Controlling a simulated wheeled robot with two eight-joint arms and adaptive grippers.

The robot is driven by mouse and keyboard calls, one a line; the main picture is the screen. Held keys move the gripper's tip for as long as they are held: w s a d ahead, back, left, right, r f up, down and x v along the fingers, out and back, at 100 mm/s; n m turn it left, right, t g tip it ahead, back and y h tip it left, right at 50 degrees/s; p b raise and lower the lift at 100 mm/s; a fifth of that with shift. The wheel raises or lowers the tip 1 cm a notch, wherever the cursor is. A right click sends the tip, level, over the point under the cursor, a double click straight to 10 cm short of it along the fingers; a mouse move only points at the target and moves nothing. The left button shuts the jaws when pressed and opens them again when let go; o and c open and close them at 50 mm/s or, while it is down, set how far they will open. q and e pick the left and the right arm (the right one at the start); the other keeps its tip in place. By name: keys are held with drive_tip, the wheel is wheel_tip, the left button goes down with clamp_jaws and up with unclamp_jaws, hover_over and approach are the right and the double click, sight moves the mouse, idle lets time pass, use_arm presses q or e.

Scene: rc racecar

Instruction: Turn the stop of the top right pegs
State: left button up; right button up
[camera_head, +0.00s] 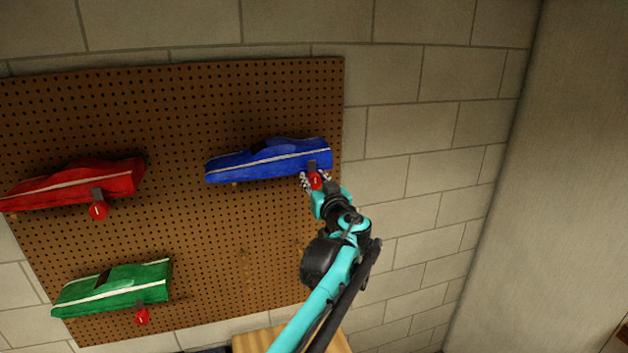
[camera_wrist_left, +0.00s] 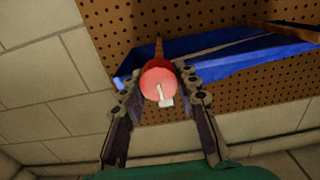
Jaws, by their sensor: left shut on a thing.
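The blue car (camera_head: 268,160) rests on pegs at the upper right of the brown pegboard (camera_head: 225,230). A red round stop (camera_head: 316,180) with a white mark sits just below the car's right end. My left gripper (camera_head: 316,182) reaches up to this stop from below and is shut on it. In the left wrist view the stop (camera_wrist_left: 158,82) lies between the two fingers of the gripper (camera_wrist_left: 158,88), with its white mark pointing down. The blue car (camera_wrist_left: 225,55) is just behind it. My right gripper is in neither view.
A red car (camera_head: 75,183) with a red stop (camera_head: 98,211) hangs at the left. A green car (camera_head: 112,289) with a red stop (camera_head: 141,317) hangs at the lower left. A wooden surface (camera_head: 260,340) is below the board. The block wall (camera_head: 410,170) at the right is bare.

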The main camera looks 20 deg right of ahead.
use_arm(q)
drive_tip(key=shift+m, duration=0.3)
drive_tip(key=m+b, duration=0.1)
drive_tip(key=m, duration=0.2)
drive_tip(key=shift+d+m, duration=0.1)
drive_tip(key=shift+m, duration=0.2)
drive_tip(key=m+b, duration=0.1)
drive_tip(key=m, duration=0.3)
drive_tip(key=shift+d+f+m, duration=0.1)
drive_tip(key=shift+m, duration=0.2)
drive_tip(key=m+b, duration=0.1)
drive_tip(key=m, duration=0.3)
drive_tip(key=shift+f+m, duration=0.1)
drive_tip(key=shift+m, duration=0.2)
drive_tip(key=shift+d+m+b, duration=0.1)
drive_tip(key=shift+m+b, duration=0.35)
drive_tip(key=shift+m, duration=1.75)
drive_tip(key=shift+f, duration=0.1)
drive_tip(key=o, duration=1.2)
drive_tip(key=shift+s, duration=0.1)
